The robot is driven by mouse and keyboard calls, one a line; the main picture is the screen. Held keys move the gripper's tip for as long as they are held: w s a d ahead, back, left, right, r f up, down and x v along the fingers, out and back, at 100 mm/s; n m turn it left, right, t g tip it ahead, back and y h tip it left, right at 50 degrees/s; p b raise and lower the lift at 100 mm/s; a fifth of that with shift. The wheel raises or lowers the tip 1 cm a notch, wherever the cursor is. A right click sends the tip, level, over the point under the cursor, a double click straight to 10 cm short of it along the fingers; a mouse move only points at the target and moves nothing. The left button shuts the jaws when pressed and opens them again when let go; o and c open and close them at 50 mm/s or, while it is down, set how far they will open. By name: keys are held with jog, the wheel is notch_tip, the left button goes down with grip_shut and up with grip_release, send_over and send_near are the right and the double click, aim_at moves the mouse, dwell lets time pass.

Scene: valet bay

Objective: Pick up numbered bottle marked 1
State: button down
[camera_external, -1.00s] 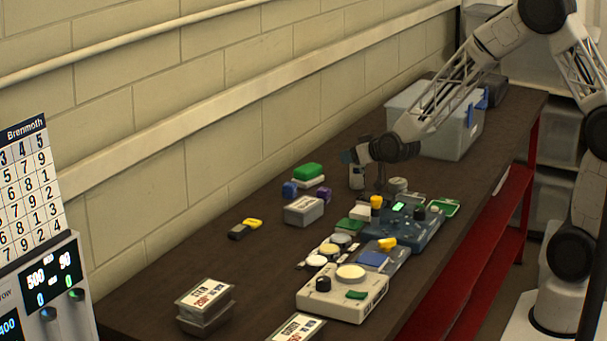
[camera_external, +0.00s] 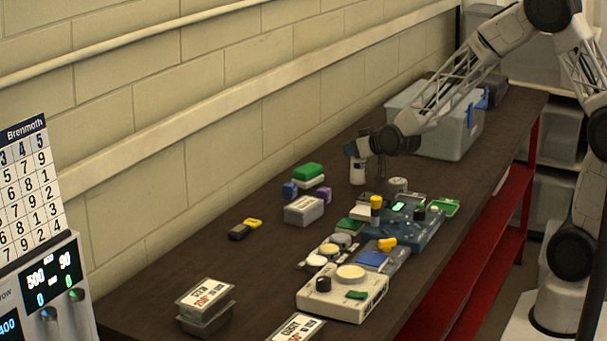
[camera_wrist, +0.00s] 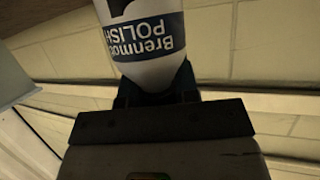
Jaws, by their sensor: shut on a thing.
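A white bottle with a dark blue "Brenmoth POLISH" label (camera_wrist: 146,38) fills the top of the wrist view, its lettering upside down. A dark mark above the lettering is cut off by the frame edge, so I cannot read a number. My gripper (camera_wrist: 155,92) is shut on the bottle's tapered end. In the external view the white bottle (camera_external: 357,172) hangs upright below my gripper (camera_external: 357,153), near the wall side of the bench. It appears slightly above the bench top.
A grey bin with blue handles (camera_external: 440,125) stands behind my gripper. A green-topped white box (camera_external: 308,175), a grey box (camera_external: 303,211) and several devices (camera_external: 345,292) crowd the bench (camera_external: 260,270) in front. The wall runs along the left.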

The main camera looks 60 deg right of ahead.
jog(key=shift+r, duration=0.8)
jog(key=s+a+r, duration=0.1)
jog(key=s+a, duration=0.2)
jog(key=s, duration=1.2)
jog(key=shift+s+r, duration=0.25)
jog(key=shift+s, duration=0.05)
jog(key=shift+a, duration=0.1)
